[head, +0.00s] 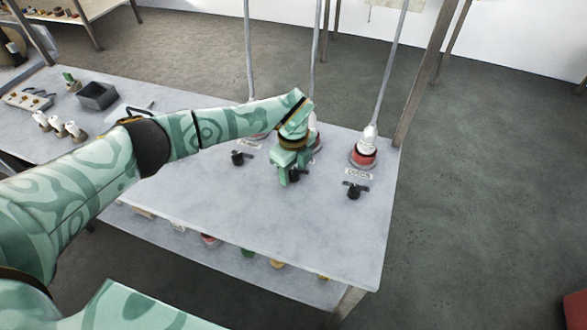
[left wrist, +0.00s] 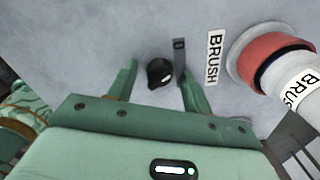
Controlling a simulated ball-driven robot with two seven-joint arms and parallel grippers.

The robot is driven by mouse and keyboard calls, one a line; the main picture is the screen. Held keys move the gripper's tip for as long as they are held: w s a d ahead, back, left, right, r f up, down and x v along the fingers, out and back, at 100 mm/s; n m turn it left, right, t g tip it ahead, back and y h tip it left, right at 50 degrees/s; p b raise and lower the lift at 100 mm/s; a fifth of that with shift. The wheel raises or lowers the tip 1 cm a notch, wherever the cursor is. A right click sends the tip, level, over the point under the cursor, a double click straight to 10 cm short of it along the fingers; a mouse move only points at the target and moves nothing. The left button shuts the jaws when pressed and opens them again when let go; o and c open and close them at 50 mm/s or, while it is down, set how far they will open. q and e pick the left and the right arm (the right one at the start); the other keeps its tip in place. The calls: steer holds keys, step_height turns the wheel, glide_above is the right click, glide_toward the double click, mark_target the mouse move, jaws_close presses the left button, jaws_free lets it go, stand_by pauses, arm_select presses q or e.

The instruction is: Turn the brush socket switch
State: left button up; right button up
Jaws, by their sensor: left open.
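The brush socket switch is a black round knob (left wrist: 160,73) on the pale tabletop in the left wrist view, with a dark flat strip (left wrist: 180,52) beside it. The label "BRUSH" (left wrist: 214,58) and the red socket (left wrist: 262,58) with a white plug lie to its right. My left gripper (left wrist: 156,68) is open, its fingers on either side of the knob; I cannot tell whether they touch it. In the head view my left gripper (head: 288,172) is over the middle switch (head: 296,175), partly hiding it and its socket (head: 316,143). My right gripper is not in view.
A similar switch (head: 238,158) stands to the left and another (head: 354,191) to the right, near a red socket (head: 364,157). Grey poles or cables rise from the sockets. A dark bin (head: 97,97) and small items are at the left. The front tabletop (head: 300,235) is clear.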

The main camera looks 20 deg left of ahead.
arm_select(q)
steer(key=c, duration=1)
steer(key=shift+r+m, duration=0.1)
steer(key=shift+m, duration=0.2)
steer(key=shift+m+p, duration=0.55)
steer(key=shift+m, duration=0.35)
steer(key=m, duration=0.2)
steer(key=shift+m+p, duration=0.4)
steer(key=m, duration=0.3)
steer(key=shift+p, duration=0.35)
steer(key=shift+m, duration=1.8)
